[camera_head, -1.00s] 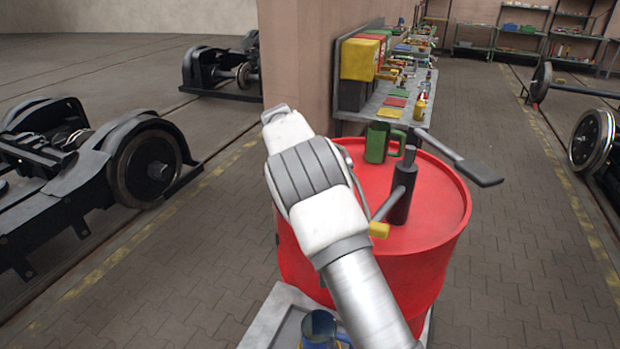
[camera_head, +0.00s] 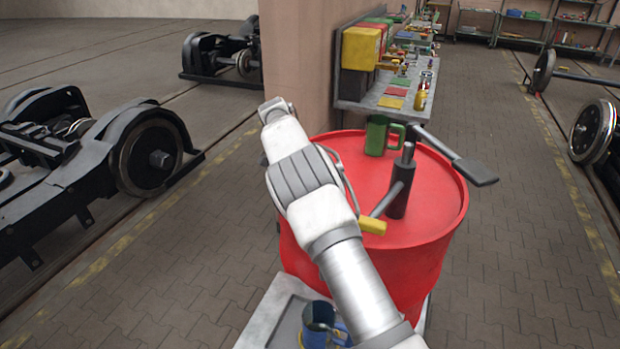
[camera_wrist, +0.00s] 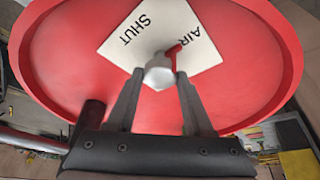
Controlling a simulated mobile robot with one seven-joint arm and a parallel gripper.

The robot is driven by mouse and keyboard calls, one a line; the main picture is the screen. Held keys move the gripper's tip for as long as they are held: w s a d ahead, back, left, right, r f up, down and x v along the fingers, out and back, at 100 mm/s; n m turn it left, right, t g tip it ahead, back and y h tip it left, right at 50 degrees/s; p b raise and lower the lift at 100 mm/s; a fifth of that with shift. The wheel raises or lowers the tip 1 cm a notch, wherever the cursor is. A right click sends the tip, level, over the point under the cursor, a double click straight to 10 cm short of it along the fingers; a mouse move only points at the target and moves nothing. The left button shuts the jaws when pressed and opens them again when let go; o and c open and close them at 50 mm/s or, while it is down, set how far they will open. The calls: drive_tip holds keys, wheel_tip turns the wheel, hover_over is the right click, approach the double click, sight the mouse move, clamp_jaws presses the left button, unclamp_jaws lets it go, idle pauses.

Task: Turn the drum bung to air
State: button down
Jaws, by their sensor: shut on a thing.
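The red drum (camera_head: 425,258) stands in front of me, and its lid fills most of the wrist view (camera_wrist: 75,65). In the wrist view a grey bung (camera_wrist: 159,74) sits on a white plate (camera_wrist: 125,55) marked SHUT and AIR. A red pointer (camera_wrist: 173,50) on the bung points up and right, toward the word AIR. My gripper (camera_wrist: 158,85) is shut on the bung, one finger on each side. In the head view my arm hides the bung and the fingers.
A dark pump (camera_head: 400,188) with a long lever (camera_head: 455,160) and a yellow-ended spout (camera_head: 372,226) rises from the lid. A green mug (camera_head: 378,137) stands at the lid's back. A blue mug (camera_head: 318,322) is on the grey tray below. A bench (camera_head: 385,95) stands behind.

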drive_tip(key=shift+c, duration=1.5)
unclamp_jaws()
drive_tip(key=p+v, duration=0.3)
drive_tip(key=v, duration=1.4)
drive_tip(key=shift+a, duration=0.2)
drive_tip(key=shift+s+r, duration=0.1)
drive_tip(key=shift+r, duration=0.05)
